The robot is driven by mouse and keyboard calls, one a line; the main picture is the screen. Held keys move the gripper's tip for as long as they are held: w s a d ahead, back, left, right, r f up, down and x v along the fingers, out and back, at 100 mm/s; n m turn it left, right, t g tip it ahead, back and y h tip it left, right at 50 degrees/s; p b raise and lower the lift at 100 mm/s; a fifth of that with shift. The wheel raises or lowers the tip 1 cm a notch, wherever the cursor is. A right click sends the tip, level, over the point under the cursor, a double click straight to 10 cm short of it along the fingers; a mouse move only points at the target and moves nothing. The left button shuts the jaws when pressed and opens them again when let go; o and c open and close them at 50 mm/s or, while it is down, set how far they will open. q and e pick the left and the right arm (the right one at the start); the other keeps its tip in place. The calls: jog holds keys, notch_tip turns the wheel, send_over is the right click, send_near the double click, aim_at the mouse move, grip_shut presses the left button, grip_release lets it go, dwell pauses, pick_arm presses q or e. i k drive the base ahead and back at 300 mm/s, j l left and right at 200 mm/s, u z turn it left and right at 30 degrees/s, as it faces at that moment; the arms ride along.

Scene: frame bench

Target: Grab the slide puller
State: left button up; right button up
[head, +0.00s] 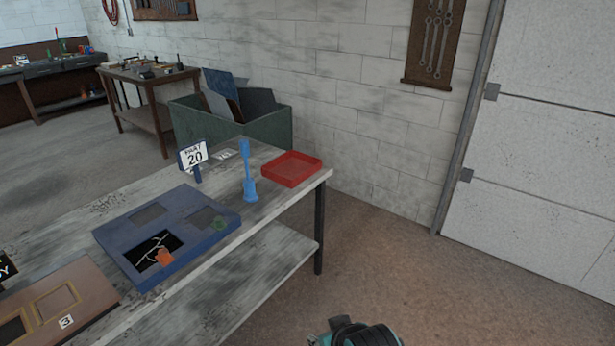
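A blue upright tool (249,176) with a long narrow shaft and a wider foot stands near the right end of the grey bench (262,222). It looks like the slide puller, though no label on it shows. Neither of my grippers' fingers shows in the head view. Nothing is touching the blue tool.
A red tray (292,167) sits right of the tool at the bench corner. Left are a "20" sign (193,156), a blue panel (118,238) with orange and green pieces, and a brown panel (95,290). A green bin (270,130) stands behind. Floor to the right is clear.

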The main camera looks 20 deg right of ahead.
aim_at(244, 145)
jog(key=z, duration=0.25)
jog(key=i+l+u, duration=0.2)
jog(key=i, duration=0.35)
jog(key=i+l+u, duration=0.15)
jog(key=i+l, duration=0.2)
jog(key=i, duration=0.2)
